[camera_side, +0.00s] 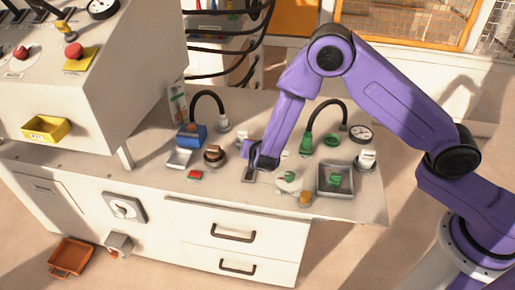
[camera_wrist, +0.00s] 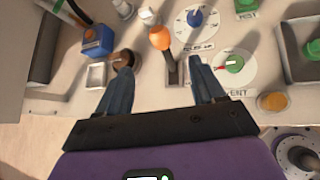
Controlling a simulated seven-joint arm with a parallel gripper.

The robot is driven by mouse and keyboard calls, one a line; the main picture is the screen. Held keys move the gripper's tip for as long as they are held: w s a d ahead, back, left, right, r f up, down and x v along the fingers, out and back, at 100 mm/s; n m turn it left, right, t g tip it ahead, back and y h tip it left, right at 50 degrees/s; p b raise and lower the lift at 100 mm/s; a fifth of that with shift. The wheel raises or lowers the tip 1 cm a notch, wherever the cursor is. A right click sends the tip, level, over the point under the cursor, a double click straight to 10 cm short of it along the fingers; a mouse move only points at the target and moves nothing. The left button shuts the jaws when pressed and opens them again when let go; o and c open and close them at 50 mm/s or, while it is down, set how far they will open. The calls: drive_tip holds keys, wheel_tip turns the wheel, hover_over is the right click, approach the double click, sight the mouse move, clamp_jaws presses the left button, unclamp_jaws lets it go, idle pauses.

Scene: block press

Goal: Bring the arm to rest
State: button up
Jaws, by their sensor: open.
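My purple arm reaches over the white workbench (camera_side: 340,208) from the right. My gripper (camera_side: 258,163) is low over the middle of the bench top, pointing down. In the wrist view my gripper (camera_wrist: 162,68) is open, with its two dark blue fingers wide apart and nothing held between them. A lever with an orange knob (camera_wrist: 162,38) stands in a slotted plate (camera_wrist: 173,71), between and just beyond the fingertips. In the side view the knob is hidden behind the gripper. Whether a finger touches the lever I cannot tell.
A blue block-like unit (camera_side: 191,136) with a black hose, a brown knob (camera_side: 213,153) and a red button (camera_side: 195,175) are to the left. A green dial (camera_side: 289,177), a yellow button (camera_side: 305,198) and a grey tray (camera_side: 335,192) are to the right. A tall console (camera_side: 110,90) stands at left.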

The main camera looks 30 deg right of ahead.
drive_tip(key=shift+s+a+r, duration=0.1)
drive_tip(key=shift+s+r, duration=0.05)
idle(0.3)
drive_tip(key=s+d+r+m+g, duration=0.3)
drive_tip(key=s+d+r+m, duration=0.4)
drive_tip(key=s+r, duration=0.4)
drive_tip(key=s+d+r+m+g+y, duration=0.1)
drive_tip(key=s+m+g, duration=0.1)
drive_tip(key=s, duration=0.6)
drive_tip(key=s+d+r+m+g+y, duration=0.2)
drive_tip(key=s+m, duration=0.1)
drive_tip(key=s, duration=0.6)
drive_tip(key=s+d+r+m+g+y, duration=0.1)
drive_tip(key=s+r+m+g+y, duration=0.1)
drive_tip(key=s, duration=0.6)
drive_tip(key=shift+s+d+r+m, duration=0.25)
drive_tip(key=shift+s+d+m, duration=0.05)
drive_tip(key=shift+s, duration=0.05)
